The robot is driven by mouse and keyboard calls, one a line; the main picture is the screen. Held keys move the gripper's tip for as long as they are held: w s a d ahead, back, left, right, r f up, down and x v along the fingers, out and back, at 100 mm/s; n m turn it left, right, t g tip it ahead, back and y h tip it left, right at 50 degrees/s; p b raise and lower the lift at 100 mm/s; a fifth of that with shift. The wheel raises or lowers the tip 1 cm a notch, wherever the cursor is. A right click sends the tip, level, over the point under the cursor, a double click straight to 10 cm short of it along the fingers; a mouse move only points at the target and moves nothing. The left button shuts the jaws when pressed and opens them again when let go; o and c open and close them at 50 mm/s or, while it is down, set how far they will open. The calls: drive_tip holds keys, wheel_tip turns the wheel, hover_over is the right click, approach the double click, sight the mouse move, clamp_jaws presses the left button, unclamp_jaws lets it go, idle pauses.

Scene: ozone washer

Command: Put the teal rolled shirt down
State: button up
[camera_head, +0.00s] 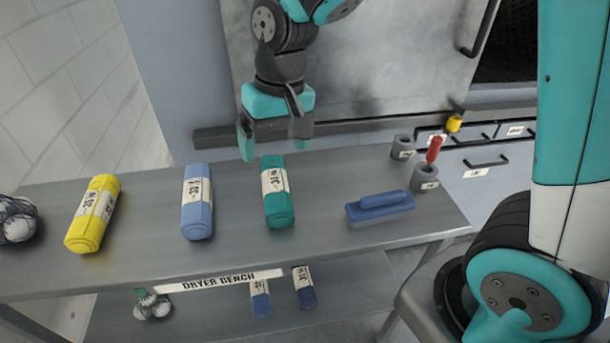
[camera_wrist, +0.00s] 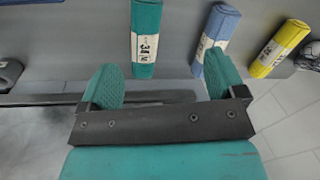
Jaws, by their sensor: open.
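The teal rolled shirt (camera_head: 277,205) lies on the grey bench, with a white label band around it. It also shows in the wrist view (camera_wrist: 146,40), beyond the fingertips. My gripper (camera_head: 273,147) is open and empty, above the back edge of the bench and behind the teal roll. In the wrist view its two teal fingers (camera_wrist: 163,80) stand wide apart, with the teal roll ahead of the gap and apart from them.
On the dryer bench (camera_head: 130,250), a blue roll (camera_head: 197,216) and a yellow roll (camera_head: 85,230) lie left of the teal one. More rolls lie on the lower shelf.

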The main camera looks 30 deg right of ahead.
drive_tip(key=s+a+r+n+y, duration=0.1)
drive_tip(key=s+r+n, duration=0.1)
drive_tip(key=s, duration=0.6)
drive_tip(key=s+a+r+n+y, duration=0.1)
drive_tip(key=s+r+n, duration=0.2)
drive_tip(key=s, duration=0.6)
drive_tip(key=shift+n+y, duration=0.3)
drive_tip(key=shift+n, duration=0.7)
drive_tip(key=shift+w+r, duration=0.1)
